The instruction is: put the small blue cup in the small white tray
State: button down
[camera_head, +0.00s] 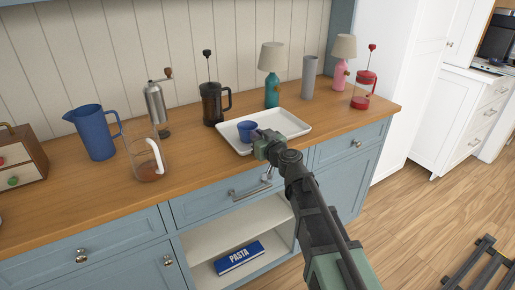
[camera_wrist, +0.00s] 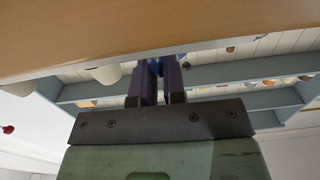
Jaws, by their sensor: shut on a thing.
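The small blue cup (camera_head: 247,130) is at the left part of the white tray (camera_head: 290,124) on the wooden counter. It looks upright, inside the tray's outline; I cannot tell whether its base touches the tray floor. My gripper (camera_head: 259,142) reaches in from the front right and is shut on the cup. In the wrist view my gripper's two fingers (camera_wrist: 156,70) are close together, with a little blue of the cup (camera_wrist: 155,65) between them; most of the cup is hidden there.
Behind the tray stand a black french press (camera_head: 212,104), a teal lamp (camera_head: 272,88) and a grey cylinder (camera_head: 309,77). A red press (camera_head: 363,91) is at right. A glass carafe (camera_head: 147,160) and blue pitcher (camera_head: 93,132) stand left. The tray's right side is empty.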

jog(key=shift+p, duration=0.3)
jog(key=c, duration=1.6)
grip_release()
jog(key=shift+f, duration=0.2)
jog(key=shift+c, duration=0.2)
jog(key=o, duration=0.5)
jog(key=shift+c, duration=0.2)
jog(key=shift+r, duration=0.15)
jog(key=shift+s+d+r, duration=0.1)
jog(key=shift+s, duration=0.05)
jog(key=v, duration=1.2)
jog(key=s+d+f+g+h, duration=0.3)
jog(key=s+f+g, duration=0.55)
jog(key=f, duration=0.35)
jog(key=s+d+f+m+g+h, duration=0.2)
jog(key=s+d+m+g+h, duration=0.1)
jog(key=s+d, duration=0.1)
jog(key=s+d+f+m+g+h, duration=0.2)
jog(key=s+d+m+g+h, duration=0.1)
jog(key=d, duration=0.4)
jog(key=shift+s+f+m+h, duration=0.3)
jog(key=shift+s+m+h, duration=0.1)
jog(key=shift+s, duration=0.05)
